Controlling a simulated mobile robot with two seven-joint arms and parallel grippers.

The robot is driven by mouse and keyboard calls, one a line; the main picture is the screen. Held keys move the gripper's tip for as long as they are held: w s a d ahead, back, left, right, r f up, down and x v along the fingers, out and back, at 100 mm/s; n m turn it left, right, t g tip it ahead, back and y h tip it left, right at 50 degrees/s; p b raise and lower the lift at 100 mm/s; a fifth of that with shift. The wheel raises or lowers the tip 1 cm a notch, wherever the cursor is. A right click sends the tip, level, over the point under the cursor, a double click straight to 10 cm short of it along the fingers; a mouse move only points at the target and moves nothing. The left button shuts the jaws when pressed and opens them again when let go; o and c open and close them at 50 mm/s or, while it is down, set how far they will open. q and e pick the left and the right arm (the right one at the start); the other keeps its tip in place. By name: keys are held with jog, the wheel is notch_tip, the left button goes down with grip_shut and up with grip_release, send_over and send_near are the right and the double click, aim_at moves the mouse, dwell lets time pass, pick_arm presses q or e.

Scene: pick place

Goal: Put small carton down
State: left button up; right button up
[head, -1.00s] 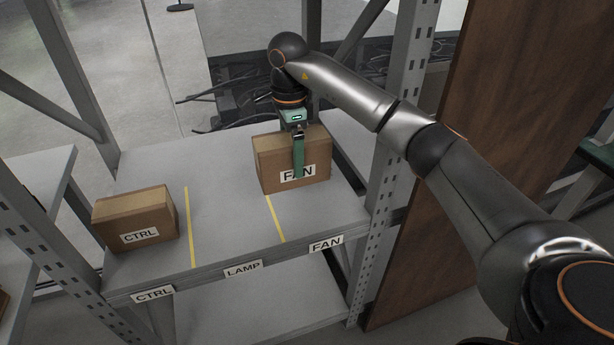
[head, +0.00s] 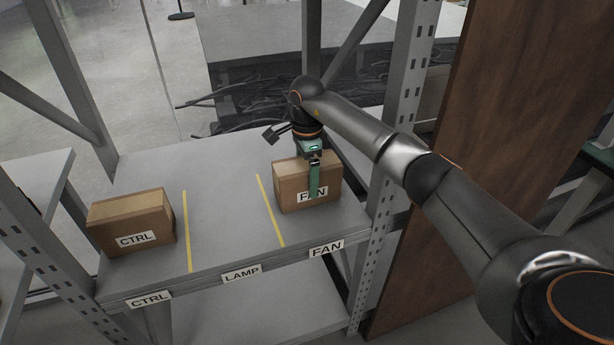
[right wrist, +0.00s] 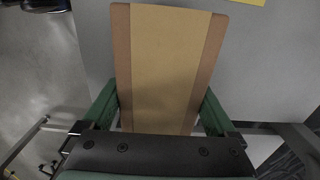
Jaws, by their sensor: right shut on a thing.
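The small carton labelled FAN (head: 290,190) is brown and upright in the right section of the shelf (head: 225,215), right of the right yellow line. It looks on or very close to the shelf surface; I cannot tell whether it bears its weight there. My right gripper (head: 314,178) reaches down over it from above, with a green finger across its front face partly covering the label. In the right wrist view the carton's taped top (right wrist: 170,65) lies between both green fingers (right wrist: 160,112). My left gripper is not in view.
A second carton labelled CTRL (head: 132,222) stands in the left section. The middle section, between the yellow lines, above the LAMP label (head: 241,273), is empty. A grey shelf upright (head: 400,130) and a brown panel (head: 470,150) stand on the right.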

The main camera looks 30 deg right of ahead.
jog(key=o, duration=1.5)
jog(key=shift+f, duration=0.1)
jog(key=shift+o, duration=0.2)
